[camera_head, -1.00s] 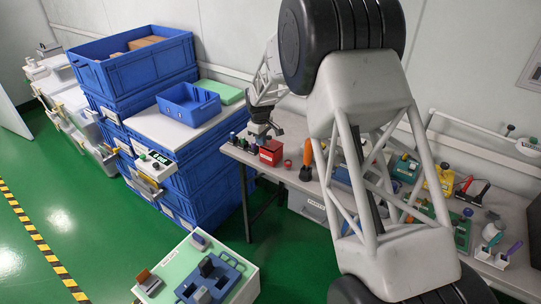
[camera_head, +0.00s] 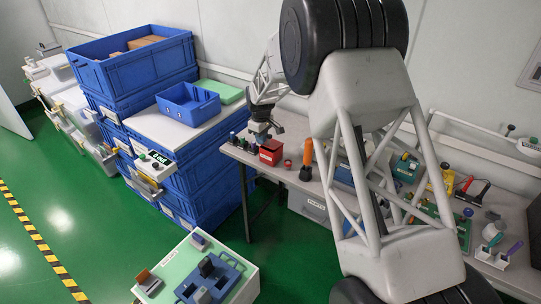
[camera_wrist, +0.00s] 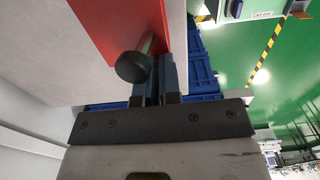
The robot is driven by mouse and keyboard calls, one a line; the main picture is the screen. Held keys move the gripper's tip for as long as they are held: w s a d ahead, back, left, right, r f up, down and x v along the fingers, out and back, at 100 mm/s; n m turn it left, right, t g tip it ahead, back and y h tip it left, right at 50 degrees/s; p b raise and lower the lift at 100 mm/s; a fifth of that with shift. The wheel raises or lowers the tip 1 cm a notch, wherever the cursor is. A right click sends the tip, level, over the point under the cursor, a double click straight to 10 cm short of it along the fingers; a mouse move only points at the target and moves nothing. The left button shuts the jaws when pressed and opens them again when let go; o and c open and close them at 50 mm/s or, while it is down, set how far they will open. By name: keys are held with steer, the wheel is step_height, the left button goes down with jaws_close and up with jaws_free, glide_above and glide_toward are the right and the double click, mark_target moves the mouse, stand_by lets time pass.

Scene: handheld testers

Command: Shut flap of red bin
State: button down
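The red bin (camera_head: 271,154) stands on the grey workbench at its left end, with a white label on its front. In the wrist view a flat red surface (camera_wrist: 115,25), apparently part of the bin, lies just beyond my fingers. A black round knob on a metal stem (camera_wrist: 131,67) sits beside the left finger. My gripper (camera_wrist: 157,78) has its two fingers close together with only a narrow gap, and nothing clear is held. In the head view my gripper (camera_head: 262,133) is just above and behind the bin. I cannot tell the flap's angle or whether my fingers touch it.
Small coloured knobs (camera_head: 234,138) lie left of the bin. A red round object (camera_head: 288,164) and an orange-handled tool (camera_head: 307,158) stand to its right. Stacked blue crates (camera_head: 206,165) rise left of the bench. My large arm link covers much of the bench's middle.

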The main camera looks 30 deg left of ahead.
steer(key=r, duration=0.2)
steer(key=d+r, duration=0.1)
steer(key=r, duration=0.1)
steer(key=shift+w, duration=0.1)
steer(key=shift+a+r, duration=0.15)
steer(key=shift+r, duration=0.5)
steer(key=shift+a+r, duration=0.15)
steer(key=shift+r, duration=0.45)
